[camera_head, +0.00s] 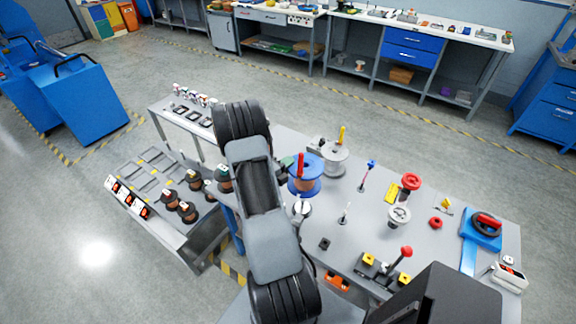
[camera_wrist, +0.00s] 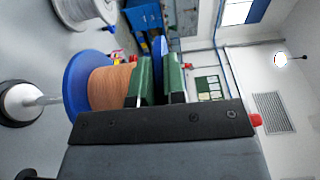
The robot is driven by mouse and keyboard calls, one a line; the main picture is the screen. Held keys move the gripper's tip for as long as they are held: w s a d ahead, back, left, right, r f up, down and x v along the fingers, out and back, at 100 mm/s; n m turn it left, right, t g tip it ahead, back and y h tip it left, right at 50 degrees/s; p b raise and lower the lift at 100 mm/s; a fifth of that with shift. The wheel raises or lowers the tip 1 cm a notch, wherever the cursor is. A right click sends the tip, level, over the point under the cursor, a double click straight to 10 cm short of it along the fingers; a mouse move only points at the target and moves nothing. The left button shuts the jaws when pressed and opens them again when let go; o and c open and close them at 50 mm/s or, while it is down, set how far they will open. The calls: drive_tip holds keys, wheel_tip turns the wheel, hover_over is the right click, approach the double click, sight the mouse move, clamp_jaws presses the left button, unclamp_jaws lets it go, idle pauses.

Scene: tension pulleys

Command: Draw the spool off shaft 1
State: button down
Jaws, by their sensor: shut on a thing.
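The spool (camera_head: 312,184) has blue flanges and a copper-coloured winding, which also shows in the wrist view (camera_wrist: 110,87). It stands upright, raised above the bench. My gripper (camera_wrist: 160,84) has green finger pads shut on its upper blue flange. A red upright piece (camera_head: 300,162) rises from the spool's top. In the wrist view, a pale shaft (camera_wrist: 44,100) on a white round base (camera_wrist: 20,102) points toward the lower flange. The base shows below the spool in the head view (camera_head: 303,209). I cannot tell how far the shaft enters the spool. No shaft number is readable.
A grey spool with a yellow-topped post (camera_head: 334,160) stands close behind. Thin posts stand to the right, one blue-topped (camera_head: 370,165) and one white-topped (camera_head: 345,209). A red-topped pulley (camera_head: 410,184) and a red-knobbed lever (camera_head: 405,252) occupy the bench. Dark spools (camera_head: 187,210) sit left.

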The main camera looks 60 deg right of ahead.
drive_tip(key=shift+r, duration=1.3)
drive_tip(key=shift+r, duration=0.2)
drive_tip(key=shift+r, duration=0.35)
drive_tip(key=shift+r, duration=2)
drive_tip(key=shift+r, duration=0.15)
